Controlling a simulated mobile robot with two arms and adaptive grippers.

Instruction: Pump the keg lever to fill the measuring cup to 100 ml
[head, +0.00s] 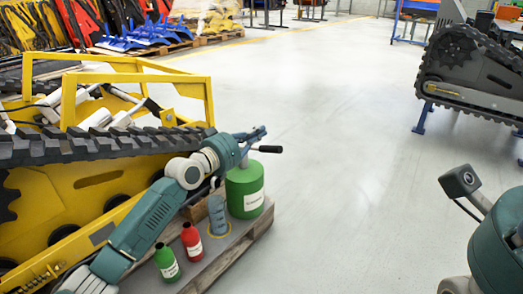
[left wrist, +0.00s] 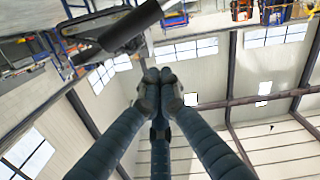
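The green keg (head: 246,190) with a white label stands on a wooden pallet at the lower middle of the head view. Its black lever handle (head: 268,149) sticks out to the right above it. The grey-blue measuring cup (head: 217,214) stands left of the keg, on a yellow ring; its liquid level cannot be read. My left gripper (head: 258,133) is above the keg, close to the lever. In the left wrist view its fingertips (left wrist: 160,76) meet with nothing seen between them, and a dark bar, apparently the lever handle (left wrist: 132,28), lies beyond them. My right gripper's fingers are out of view.
A red bottle (head: 192,241) and a small green bottle (head: 167,262) stand left of the cup on the pallet (head: 232,252). A yellow tracked carrier (head: 60,205) fills the left side. A dark tracked carrier (head: 472,75) stands at right. The floor between is clear.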

